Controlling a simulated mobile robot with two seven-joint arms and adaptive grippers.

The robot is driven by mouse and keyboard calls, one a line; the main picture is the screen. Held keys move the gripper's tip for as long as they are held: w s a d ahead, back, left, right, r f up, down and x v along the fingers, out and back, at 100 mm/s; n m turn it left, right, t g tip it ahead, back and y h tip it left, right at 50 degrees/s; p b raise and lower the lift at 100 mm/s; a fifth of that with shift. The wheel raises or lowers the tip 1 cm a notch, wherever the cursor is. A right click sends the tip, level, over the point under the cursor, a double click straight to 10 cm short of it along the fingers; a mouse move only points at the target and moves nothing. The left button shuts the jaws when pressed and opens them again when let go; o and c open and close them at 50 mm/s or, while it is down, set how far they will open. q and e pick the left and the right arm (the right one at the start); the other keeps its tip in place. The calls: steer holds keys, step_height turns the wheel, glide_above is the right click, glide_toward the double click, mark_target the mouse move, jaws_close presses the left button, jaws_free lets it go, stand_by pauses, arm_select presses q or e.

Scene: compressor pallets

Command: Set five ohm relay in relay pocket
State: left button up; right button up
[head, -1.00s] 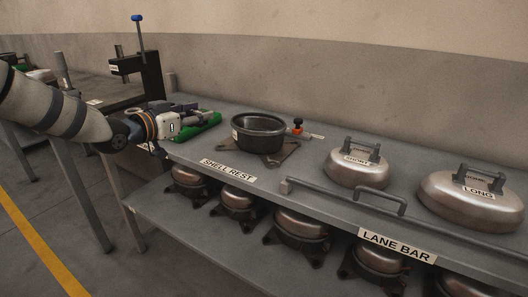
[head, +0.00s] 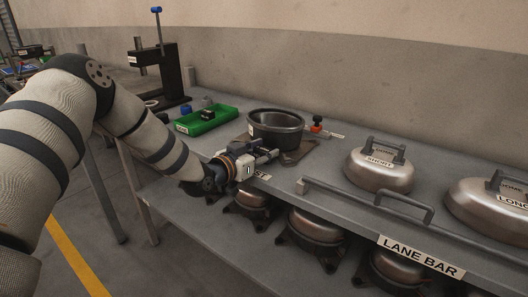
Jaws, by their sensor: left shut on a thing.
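My left gripper (head: 266,156) is low over the front edge of the bench, just in front of the black round shell (head: 276,127). It is shut on a small part that is mostly hidden by the fingers, so I cannot read which relay it is. The shell is open at the top and sits on a flat brown-grey base plate (head: 298,153). A relay pocket cannot be made out from here. My right gripper is not in view.
A black press stand (head: 163,75) with a blue-topped lever is behind the tray. A red-knobbed fitting (head: 317,124) is right of the shell. Several compressors stand below.

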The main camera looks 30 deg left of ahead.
arm_select(q)
steer(key=shift+f, duration=0.1)
steer(key=o, duration=1.1)
steer(key=shift+o, duration=0.2)
